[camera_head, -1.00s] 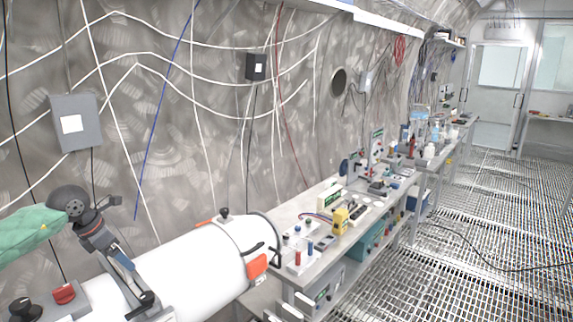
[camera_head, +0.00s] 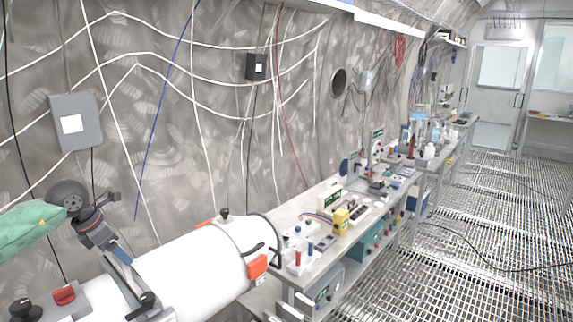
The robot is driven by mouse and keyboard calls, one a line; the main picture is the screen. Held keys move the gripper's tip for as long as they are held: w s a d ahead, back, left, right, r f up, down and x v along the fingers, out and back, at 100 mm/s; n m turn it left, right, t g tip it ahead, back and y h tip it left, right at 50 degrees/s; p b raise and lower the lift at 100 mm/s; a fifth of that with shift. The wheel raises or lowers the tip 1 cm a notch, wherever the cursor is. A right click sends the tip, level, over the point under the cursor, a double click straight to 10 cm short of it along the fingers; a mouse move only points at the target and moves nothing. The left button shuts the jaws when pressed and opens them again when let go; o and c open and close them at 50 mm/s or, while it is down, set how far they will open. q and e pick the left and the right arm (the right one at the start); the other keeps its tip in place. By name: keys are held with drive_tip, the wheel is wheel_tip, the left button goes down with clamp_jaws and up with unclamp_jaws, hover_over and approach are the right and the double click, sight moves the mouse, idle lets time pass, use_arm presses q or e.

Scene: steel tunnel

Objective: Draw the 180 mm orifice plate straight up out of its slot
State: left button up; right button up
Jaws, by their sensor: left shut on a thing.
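My left gripper (camera_head: 122,254) is at the lower left, at the end of an arm with a green sleeve. It points down to the right over a white cylindrical vessel (camera_head: 200,262). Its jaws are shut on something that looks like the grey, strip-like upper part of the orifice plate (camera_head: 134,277). The strip slants down to the vessel's top. The plate's disc and its slot cannot be made out; I cannot tell how far it sits in the slot. My right gripper is not in view.
The vessel has a black knob (camera_head: 224,213) and an orange latch (camera_head: 257,266). A red switch (camera_head: 64,294) is at lower left. A bench (camera_head: 320,250) crowded with instruments runs along the wall. The grated floor (camera_head: 480,270) at right is mostly clear, with a black cable across it.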

use_arm(q)
drive_tip(key=shift+r+p, duration=0.55)
drive_tip(key=shift+r, duration=2.45)
wheel_tip(320, 180, up, 7)
drive_tip(key=p, duration=0.2)
wheel_tip(320, 180, up, 7)
drive_tip(key=p, duration=0.2)
drive_tip(key=shift+p, duration=0.3)
idle(0.4)
